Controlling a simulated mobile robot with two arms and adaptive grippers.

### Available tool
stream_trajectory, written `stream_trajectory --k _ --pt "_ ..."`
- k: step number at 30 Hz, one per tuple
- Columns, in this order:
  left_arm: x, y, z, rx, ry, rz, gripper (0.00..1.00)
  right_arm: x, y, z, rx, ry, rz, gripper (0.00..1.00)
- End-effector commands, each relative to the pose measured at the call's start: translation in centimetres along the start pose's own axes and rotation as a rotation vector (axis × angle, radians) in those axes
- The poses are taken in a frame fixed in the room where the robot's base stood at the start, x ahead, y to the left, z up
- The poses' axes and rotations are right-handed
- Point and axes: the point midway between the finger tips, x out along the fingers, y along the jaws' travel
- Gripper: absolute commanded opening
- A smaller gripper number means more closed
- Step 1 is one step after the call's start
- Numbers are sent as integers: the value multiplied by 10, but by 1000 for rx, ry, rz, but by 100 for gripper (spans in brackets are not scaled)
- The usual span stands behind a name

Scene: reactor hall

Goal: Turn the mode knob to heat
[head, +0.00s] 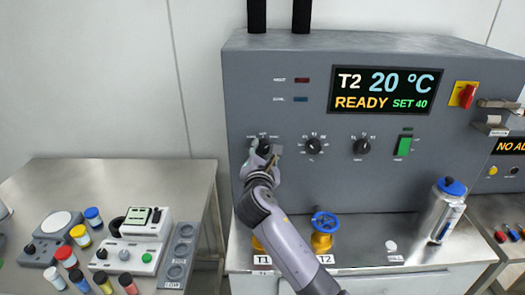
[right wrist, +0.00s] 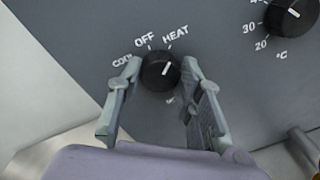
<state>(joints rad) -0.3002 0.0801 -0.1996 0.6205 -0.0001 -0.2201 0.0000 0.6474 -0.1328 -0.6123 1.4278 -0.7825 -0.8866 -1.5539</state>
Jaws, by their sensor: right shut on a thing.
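The mode knob (right wrist: 158,73) is round and black with a white pointer line, on the grey panel. Labels COOL, OFF and HEAT run around its upper side in the right wrist view. The pointer leans up and to the right, toward the HEAT side. My right gripper (right wrist: 161,85) has one finger on each side of the knob and is shut on it. In the head view my right gripper (head: 264,155) covers part of the knob at the panel's left. My left gripper is not in view.
The panel display (head: 387,91) reads T2 20 °C, READY, SET 40. A temperature knob (head: 313,146), another knob (head: 362,147) and a green switch (head: 404,146) sit to the right. A blue valve wheel (head: 325,222) and a canister (head: 446,212) stand below.

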Motion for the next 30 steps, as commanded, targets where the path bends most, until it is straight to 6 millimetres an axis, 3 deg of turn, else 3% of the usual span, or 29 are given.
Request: stream_trajectory --k 15,16,24,30 --pt "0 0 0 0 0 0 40 0 0 0 22 3 0 5" --pt "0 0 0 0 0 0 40 0 0 0 22 3 0 35" --pt "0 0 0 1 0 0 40 0 0 0 20 2 0 53" --pt "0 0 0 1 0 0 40 0 0 0 19 2 0 54"
